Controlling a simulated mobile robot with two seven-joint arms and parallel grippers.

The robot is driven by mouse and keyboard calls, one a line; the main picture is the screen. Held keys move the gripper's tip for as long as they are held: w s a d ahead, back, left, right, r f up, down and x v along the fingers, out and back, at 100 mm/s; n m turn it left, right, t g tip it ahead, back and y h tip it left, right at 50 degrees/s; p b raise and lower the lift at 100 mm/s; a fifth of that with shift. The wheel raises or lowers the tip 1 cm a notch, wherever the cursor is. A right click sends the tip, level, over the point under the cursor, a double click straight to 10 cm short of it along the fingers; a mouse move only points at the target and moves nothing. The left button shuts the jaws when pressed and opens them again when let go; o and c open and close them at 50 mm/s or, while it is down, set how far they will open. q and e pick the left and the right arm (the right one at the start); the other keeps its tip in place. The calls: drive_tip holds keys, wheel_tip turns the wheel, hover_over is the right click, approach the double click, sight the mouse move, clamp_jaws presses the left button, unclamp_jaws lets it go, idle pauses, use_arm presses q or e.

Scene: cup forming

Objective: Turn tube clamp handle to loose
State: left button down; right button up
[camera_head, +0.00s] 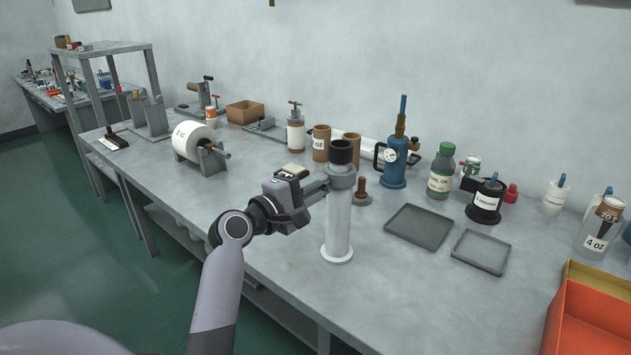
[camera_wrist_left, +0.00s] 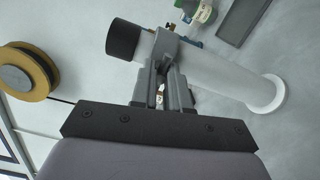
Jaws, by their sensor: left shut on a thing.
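A white tube (camera_head: 338,225) stands upright on the bench on a round white base, with a black cap (camera_head: 342,152) on top. A grey clamp (camera_head: 342,181) wraps the tube just below the cap. My left gripper (camera_head: 315,191) reaches the clamp from the left and is shut on its handle, which the fingers mostly hide. In the left wrist view the fingers (camera_wrist_left: 168,72) meet the grey clamp (camera_wrist_left: 167,47) beside the white tube (camera_wrist_left: 225,78). I cannot tell the handle's exact angle. My right gripper is not in view.
A brown plunger-like piece (camera_head: 361,190) stands close behind the tube. Two flat grey trays (camera_head: 418,226) lie to the right, and a blue pump (camera_head: 393,165) stands behind. A roll (camera_head: 193,141) sits on a holder at the left. An orange box (camera_head: 590,318) is at the front right.

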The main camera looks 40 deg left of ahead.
use_arm(q)
drive_tip(key=shift+d, duration=0.1)
idle(0.3)
drive_tip(key=c, duration=1.1)
unclamp_jaws()
drive_tip(key=shift+c, duration=0.2)
drive_tip(key=s+a+b, duration=0.1)
drive_tip(key=s, duration=0.6)
drive_tip(key=shift+a, duration=0.15)
